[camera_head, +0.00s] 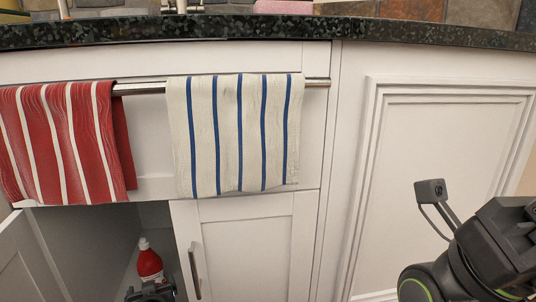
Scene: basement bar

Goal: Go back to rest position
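Part of my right arm (470,260) shows at the lower right of the head view, in front of the white panel. It is dark, with a green ring and a small camera on a stalk; no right fingertips show. A dark mechanical part, which looks like my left gripper (150,292), shows at the bottom edge by the open cabinet. It is just below a red bottle (150,262) with a white cap. Its fingers are too cut off and dark to tell whether they are open, or whether they touch the bottle.
A dark stone countertop (270,29) runs across the top. A red striped towel (65,140) and a white-and-blue striped towel (235,135) hang on a metal rail (140,89). An open cabinet door (25,265) stands at lower left; a closed door (250,240) is beside the opening.

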